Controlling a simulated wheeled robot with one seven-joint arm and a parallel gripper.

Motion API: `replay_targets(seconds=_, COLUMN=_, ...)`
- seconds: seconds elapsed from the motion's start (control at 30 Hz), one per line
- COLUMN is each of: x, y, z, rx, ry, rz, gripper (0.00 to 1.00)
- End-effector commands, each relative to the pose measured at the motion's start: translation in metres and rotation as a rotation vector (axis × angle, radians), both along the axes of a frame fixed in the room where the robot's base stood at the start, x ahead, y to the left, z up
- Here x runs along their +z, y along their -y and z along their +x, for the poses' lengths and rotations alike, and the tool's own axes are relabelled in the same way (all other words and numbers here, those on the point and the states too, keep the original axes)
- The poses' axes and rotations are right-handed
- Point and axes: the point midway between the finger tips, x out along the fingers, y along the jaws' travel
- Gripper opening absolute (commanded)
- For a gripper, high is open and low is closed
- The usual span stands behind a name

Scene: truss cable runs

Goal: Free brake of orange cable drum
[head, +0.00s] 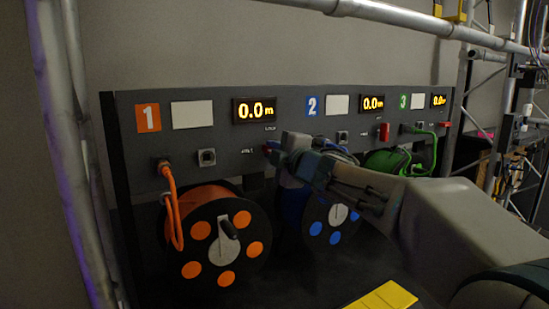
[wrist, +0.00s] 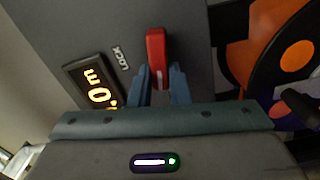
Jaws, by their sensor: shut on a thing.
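The orange cable drum (head: 229,240) hangs at the left under panel number 1, its orange cable (head: 172,205) plugged in above it. Its display (head: 255,110) reads 0.0 m. My gripper (head: 276,151) is at the panel below that display. In the wrist view my gripper (wrist: 160,82) is shut on the red brake lever (wrist: 156,48), whose upper part shows beyond the fingers. A LOCK label (wrist: 121,58) is beside the lever. Only a small red bit of the lever shows in the head view. I cannot tell its exact setting.
The blue drum (head: 328,222) is partly behind my arm, and the green drum (head: 388,160) is further right. Another red lever (head: 384,131) is on the blue drum's panel section. A metal truss pole (head: 62,130) stands at the left. A yellow block (head: 384,297) lies in front.

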Motion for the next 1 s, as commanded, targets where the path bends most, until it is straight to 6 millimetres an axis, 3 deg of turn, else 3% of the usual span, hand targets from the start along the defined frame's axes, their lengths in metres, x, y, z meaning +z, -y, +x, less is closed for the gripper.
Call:
replay_targets(seconds=0.4, x=-0.0049, y=0.0002, z=0.0, rx=-0.001, ry=0.103, rz=-0.154, gripper=0.0)
replay_targets(seconds=0.97, x=-0.0048, y=0.0, z=0.0001, rx=-0.001, ry=0.116, rz=-0.175, gripper=0.0)
replay_targets(seconds=1.0, x=-0.0048, y=-0.0001, z=0.0001, rx=-0.001, ry=0.116, rz=-0.175, gripper=0.28)
